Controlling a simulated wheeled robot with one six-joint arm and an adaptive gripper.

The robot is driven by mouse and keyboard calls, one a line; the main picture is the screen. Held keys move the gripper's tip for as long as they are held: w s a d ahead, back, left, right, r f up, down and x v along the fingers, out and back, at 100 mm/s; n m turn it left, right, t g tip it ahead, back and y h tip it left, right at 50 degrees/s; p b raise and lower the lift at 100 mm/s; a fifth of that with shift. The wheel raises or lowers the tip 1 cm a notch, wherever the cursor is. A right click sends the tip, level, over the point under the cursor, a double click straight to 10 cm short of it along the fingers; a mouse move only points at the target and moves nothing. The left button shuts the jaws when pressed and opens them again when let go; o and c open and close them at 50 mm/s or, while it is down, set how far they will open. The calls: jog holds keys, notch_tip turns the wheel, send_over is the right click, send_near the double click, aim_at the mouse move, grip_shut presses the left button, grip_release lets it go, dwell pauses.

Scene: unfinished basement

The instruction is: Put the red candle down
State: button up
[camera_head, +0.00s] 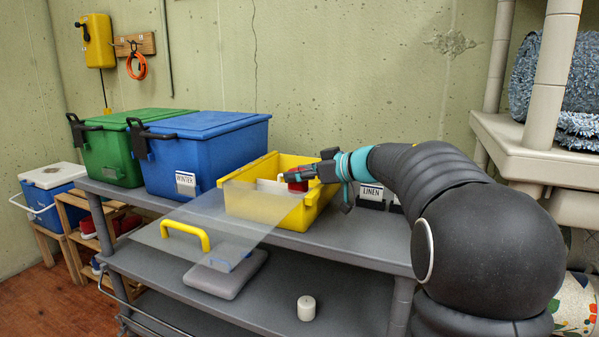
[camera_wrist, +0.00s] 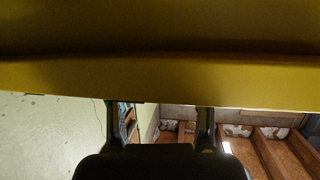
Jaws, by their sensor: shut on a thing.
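The red candle (camera_head: 298,186) shows as a small red patch at my gripper (camera_head: 294,178) in the head view. My gripper is shut on it, over the open yellow bin (camera_head: 320,205) on the top shelf. The gripper hides part of the candle, and I cannot tell whether its base touches anything. A white object (camera_head: 269,186) shows in the bin, just left of the candle. In the wrist view the two fingers of my gripper (camera_wrist: 160,110) reach to a yellow surface that fills the top. The candle cannot be made out there.
Left stand a blue bin (camera_head: 215,150) and a green bin (camera_head: 120,150). A grey case (camera_head: 228,275) and a white candle (camera_head: 306,308) are on the lower shelf. The wall is close behind.

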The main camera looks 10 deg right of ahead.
jog(key=shift+f, duration=0.4)
jog(key=o, duration=1.2)
jog(key=shift+r, duration=0.1)
jog(key=shift+r, duration=0.2)
jog(key=v, duration=1.2)
jog(key=shift+r+p, duration=0.4)
